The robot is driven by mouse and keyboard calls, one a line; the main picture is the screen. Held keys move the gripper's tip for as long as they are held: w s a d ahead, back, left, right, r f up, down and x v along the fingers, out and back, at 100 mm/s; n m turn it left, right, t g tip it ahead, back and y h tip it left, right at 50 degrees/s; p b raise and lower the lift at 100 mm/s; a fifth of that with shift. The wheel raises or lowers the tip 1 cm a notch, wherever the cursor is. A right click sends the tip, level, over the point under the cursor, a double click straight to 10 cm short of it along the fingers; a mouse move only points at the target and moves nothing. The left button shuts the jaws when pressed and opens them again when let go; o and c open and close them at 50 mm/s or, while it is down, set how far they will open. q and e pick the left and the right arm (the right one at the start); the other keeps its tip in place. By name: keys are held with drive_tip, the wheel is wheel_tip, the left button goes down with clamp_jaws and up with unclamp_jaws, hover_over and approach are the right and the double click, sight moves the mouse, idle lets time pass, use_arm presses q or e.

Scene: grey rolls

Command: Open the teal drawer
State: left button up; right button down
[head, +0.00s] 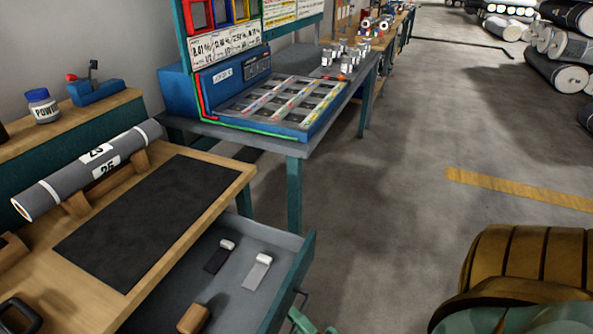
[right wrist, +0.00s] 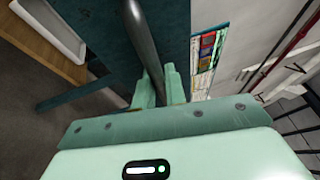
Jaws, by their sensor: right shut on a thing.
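The teal drawer (head: 294,278) is pulled out from under the wooden workbench, and its grey inside shows in the head view. Its dark handle (head: 301,298) is on the front panel. In the right wrist view the handle (right wrist: 143,42) is a dark bar along the teal drawer front (right wrist: 98,28). My right gripper (head: 299,320) shows only in part at the bottom edge of the head view. In the right wrist view its fingers (right wrist: 159,84) are shut on the handle. My left gripper is not in view.
In the drawer lie a dark tool (head: 216,260), a grey tool (head: 258,272) and a brown block (head: 193,318). A grey roll (head: 75,178) rests on the workbench beside a black mat (head: 145,215). A blue sorting tray (head: 312,128) stands on the table behind.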

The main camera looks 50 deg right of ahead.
drive_tip(key=shift+f, duration=0.1)
drive_tip(key=c, duration=1.5)
unclamp_jaws()
drive_tip(key=shift+o, duration=0.2)
drive_tip(key=shift+s, duration=0.1)
drive_tip(key=s+f, duration=0.3)
drive_tip(key=s, duration=1.3)
drive_tip(key=shift+a, duration=0.45)
drive_tip(key=shift+w, duration=0.1)
